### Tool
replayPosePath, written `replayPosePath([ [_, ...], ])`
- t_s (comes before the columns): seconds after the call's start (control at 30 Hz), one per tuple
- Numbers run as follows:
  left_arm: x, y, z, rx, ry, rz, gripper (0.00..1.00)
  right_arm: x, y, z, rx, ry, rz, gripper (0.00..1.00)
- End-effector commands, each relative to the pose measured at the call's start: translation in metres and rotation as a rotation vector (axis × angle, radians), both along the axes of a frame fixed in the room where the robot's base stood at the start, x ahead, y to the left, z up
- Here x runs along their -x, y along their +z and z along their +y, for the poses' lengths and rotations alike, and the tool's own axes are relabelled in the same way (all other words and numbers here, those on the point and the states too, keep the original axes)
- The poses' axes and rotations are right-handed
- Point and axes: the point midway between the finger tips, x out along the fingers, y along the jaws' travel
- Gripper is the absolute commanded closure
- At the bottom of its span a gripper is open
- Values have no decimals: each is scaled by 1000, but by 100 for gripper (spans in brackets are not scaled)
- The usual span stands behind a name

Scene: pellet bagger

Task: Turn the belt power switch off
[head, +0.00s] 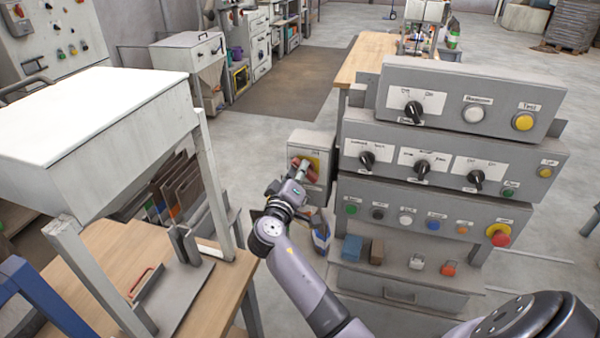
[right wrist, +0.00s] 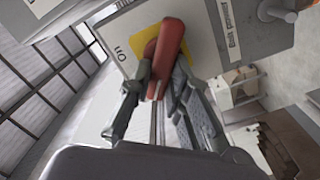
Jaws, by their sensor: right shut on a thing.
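The belt power switch is a grey box (head: 318,145) left of the control console. A red handle (head: 309,170) sits on its yellow plate. In the right wrist view, the red handle (right wrist: 171,45) stands on the yellow plate (right wrist: 147,42), with an "On" label to its left and a "Belt power" label to its right. My right gripper (head: 299,172) is at the front of the box. In the right wrist view, its fingers (right wrist: 160,88) are shut on the handle's near end. The far end of the handle is clear of them. My left gripper is not in view.
The grey console (head: 450,155) with knobs and buttons stands close to the right of my arm. A red emergency-style button (head: 499,236) is on its lower panel. A wooden table (head: 95,255) with a white hopper (head: 110,115) stands at the left.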

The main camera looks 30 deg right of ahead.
Motion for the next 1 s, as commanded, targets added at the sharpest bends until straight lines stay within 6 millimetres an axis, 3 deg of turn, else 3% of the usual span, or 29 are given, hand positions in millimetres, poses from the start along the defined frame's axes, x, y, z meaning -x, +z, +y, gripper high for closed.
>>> replayPosePath([
  [0.5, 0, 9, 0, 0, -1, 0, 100, -2, -4, 1, 299, -2, 351, 100],
  [1.0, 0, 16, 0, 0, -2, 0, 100, -2, -7, 1, 439, -3, 513, 100],
])
